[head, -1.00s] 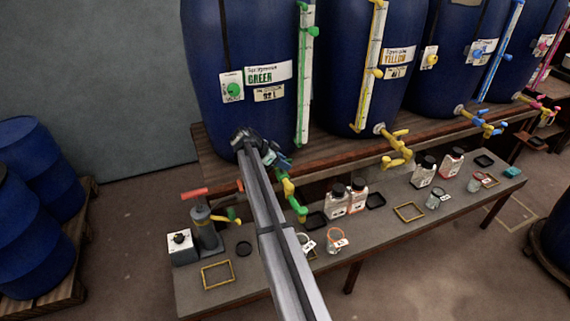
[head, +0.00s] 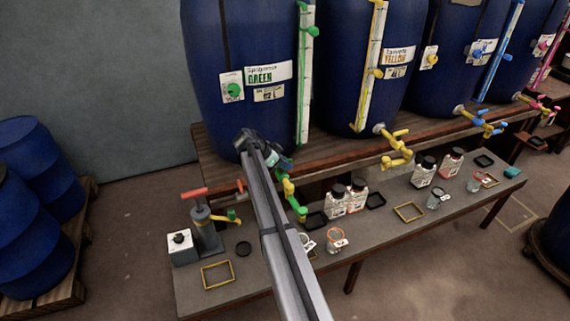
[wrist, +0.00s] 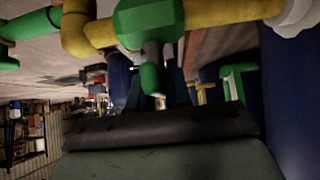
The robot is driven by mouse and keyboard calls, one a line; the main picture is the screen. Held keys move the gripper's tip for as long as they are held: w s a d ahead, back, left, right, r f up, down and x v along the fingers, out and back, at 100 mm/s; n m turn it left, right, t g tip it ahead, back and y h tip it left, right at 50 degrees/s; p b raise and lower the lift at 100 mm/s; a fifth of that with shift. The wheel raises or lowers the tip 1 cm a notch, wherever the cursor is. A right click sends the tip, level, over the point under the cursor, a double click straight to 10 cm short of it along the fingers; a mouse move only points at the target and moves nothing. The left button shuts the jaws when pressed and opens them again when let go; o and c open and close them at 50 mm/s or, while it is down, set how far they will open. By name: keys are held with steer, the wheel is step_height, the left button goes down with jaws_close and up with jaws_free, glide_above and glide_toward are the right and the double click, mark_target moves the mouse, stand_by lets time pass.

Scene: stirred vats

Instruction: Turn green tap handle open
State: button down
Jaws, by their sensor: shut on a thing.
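The green tap (head: 298,209) has a yellow and green pipe and hangs at the front of the vat labelled GREEN (head: 215,60). In the wrist view its green valve body (wrist: 148,22) is at the top, with the green tap handle (wrist: 151,78) reaching down from it. My gripper (head: 280,163) is at the tap, just below the vat, and my arm covers part of the tap in the head view. In the wrist view a dark finger crosses in front of the handle's end. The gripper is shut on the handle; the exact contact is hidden.
A yellow tap (head: 396,150) is to the right, with blue and pink taps beyond. The vats stand on a wooden shelf (head: 215,160). The lower bench (head: 250,285) holds a red-handled device (head: 205,230), bottles (head: 338,200), jars and frames.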

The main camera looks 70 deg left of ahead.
steer(key=shift+n+y, duration=0.3)
steer(key=shift+n, duration=0.1)
steer(key=n+y, duration=0.2)
steer(key=n, duration=0.1)
steer(key=n+g+y, duration=0.2)
steer(key=n, duration=0.1)
steer(key=n+y, duration=0.1)
steer(key=n, duration=0.1)
steer(key=shift+s+a+g+y, duration=0.2)
steer(key=shift+a+g+y, duration=0.1)
steer(key=shift+g+y, duration=0.1)
steer(key=n+g, duration=0.1)
steer(key=n+g+y, duration=0.1)
steer(key=n, duration=0.1)
steer(key=n+g+y, duration=0.1)
steer(key=n, duration=0.1)
steer(key=shift+s+a, duration=0.2)
steer(key=shift+a, duration=0.05)
steer(key=shift+s+n+g+y, duration=0.15)
steer(key=shift+n+g, duration=0.65)
steer(key=shift+n, duration=0.2)
steer(key=shift+s+n+g+y, duration=0.1)
steer(key=shift+n+g+y, duration=0.05)
steer(key=shift+n+g, duration=0.75)
steer(key=shift+n, duration=0.3)
steer(key=c, duration=1.2)
jaws_free()
steer(key=shift+o, duration=0.2)
